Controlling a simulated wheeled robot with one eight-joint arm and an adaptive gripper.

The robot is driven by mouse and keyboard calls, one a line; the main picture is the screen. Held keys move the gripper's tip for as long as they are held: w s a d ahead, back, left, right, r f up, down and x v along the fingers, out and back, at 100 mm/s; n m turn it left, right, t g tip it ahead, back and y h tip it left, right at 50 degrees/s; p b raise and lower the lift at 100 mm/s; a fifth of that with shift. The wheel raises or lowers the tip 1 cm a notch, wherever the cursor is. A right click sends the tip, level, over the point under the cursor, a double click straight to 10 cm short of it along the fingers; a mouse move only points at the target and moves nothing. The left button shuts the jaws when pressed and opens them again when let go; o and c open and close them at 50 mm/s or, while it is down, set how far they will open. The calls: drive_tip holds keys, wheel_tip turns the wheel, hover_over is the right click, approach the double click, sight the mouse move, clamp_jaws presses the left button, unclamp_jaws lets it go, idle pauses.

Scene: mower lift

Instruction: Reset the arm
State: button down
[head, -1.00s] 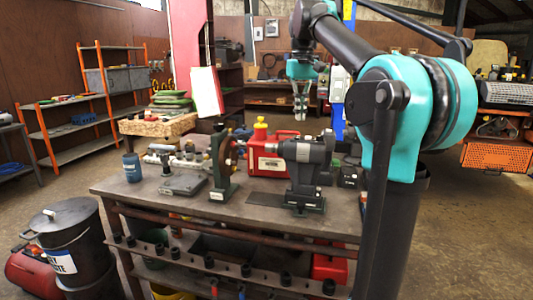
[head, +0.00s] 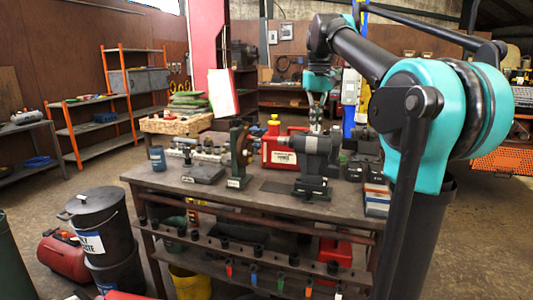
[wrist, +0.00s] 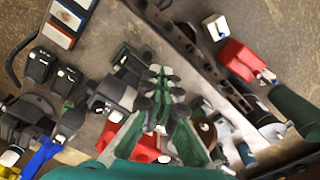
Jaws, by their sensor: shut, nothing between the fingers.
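My arm rises on the right in the head view, and its forearm reaches over the workbench (head: 150,181). My gripper (head: 315,126) hangs pointing down above the back part of the bench, behind the grey vise-like machine (head: 313,160) in the picture. In the wrist view my gripper's fingers (wrist: 160,75) are drawn together, with nothing held between them. Bench items lie below them, and the fingers appear clear of these. The fingertips look small in the head view.
The bench carries a red canister (head: 279,150), a dark green upright tool (head: 240,152), a blue cup (head: 157,158) and several dark blocks. Black bins (head: 100,235) stand at the left. Orange shelving (head: 110,110) lines the wall. Open floor lies left of the bench.

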drive_tip(key=s+d+f+m+t, duration=0.1)
drive_tip(key=s+f, duration=0.2)
drive_tip(key=f, duration=0.9)
drive_tip(key=s+d+f+t, duration=0.1)
drive_tip(key=s+f, duration=0.2)
drive_tip(key=f, duration=0.9)
drive_tip(key=s+d+f+m+t, duration=0.1)
drive_tip(key=s+d+f+t, duration=0.1)
drive_tip(key=s+f, duration=1.4)
wheel_tip(320, 180, down, 3)
drive_tip(key=shift+r, duration=0.15)
drive_tip(key=shift+a, duration=0.1)
